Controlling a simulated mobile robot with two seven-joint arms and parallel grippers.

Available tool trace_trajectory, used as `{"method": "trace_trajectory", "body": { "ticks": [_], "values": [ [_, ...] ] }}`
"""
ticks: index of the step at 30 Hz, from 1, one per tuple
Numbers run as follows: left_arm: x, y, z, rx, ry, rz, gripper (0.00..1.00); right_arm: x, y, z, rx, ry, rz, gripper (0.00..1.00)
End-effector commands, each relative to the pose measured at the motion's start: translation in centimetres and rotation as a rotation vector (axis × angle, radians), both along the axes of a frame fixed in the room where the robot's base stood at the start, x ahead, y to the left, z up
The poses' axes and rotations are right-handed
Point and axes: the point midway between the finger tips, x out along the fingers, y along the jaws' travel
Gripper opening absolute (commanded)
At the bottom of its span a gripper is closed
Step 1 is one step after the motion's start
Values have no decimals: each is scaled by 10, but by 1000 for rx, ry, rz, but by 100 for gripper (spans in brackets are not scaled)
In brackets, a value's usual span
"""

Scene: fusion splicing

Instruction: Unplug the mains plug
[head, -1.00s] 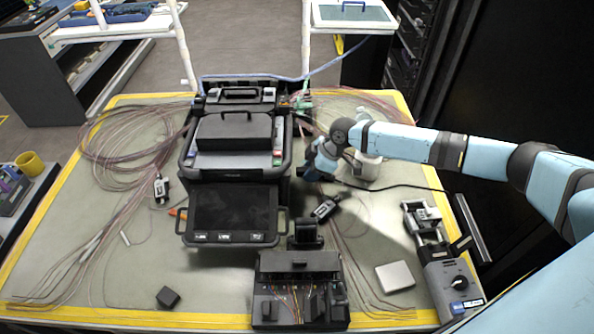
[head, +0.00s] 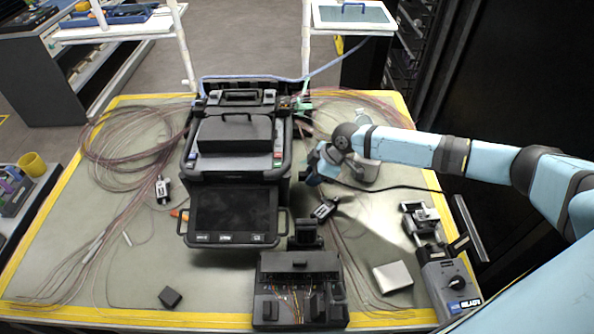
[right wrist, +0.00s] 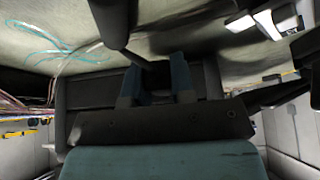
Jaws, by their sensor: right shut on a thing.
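The fusion splicer (head: 235,135), a dark bulky unit with a tilted screen, stands at the centre of the table. My right gripper (head: 313,178) is low beside its right side, with a small gap visible from its casing. In the right wrist view, its blue fingers (right wrist: 157,85) are shut on a dark piece, which I take to be the mains plug (right wrist: 152,70). A thick dark rod or cable part runs from there to the top of that view. A black cable (head: 400,187) trails right from the gripper. The socket is hidden. My left gripper is out of view.
A small tool (head: 324,209) lies just in front of the gripper. A black tray unit (head: 300,262), a light grey box (head: 393,276) and a grey device (head: 448,280) stand nearer. Fibre coils (head: 120,150) cover the left side.

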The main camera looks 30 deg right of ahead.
Motion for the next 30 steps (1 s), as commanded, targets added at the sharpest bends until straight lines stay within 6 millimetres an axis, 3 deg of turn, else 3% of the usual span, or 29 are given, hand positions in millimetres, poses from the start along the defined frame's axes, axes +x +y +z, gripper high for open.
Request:
{"method": "trace_trajectory", "body": {
  "ticks": [18, 30],
  "values": [
    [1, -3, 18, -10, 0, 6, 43, -18, 6, 1, 0, 0, -1, 0],
    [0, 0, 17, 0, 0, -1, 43, -19, 7, 0, 0, -1, 0, 0]
  ]
}}
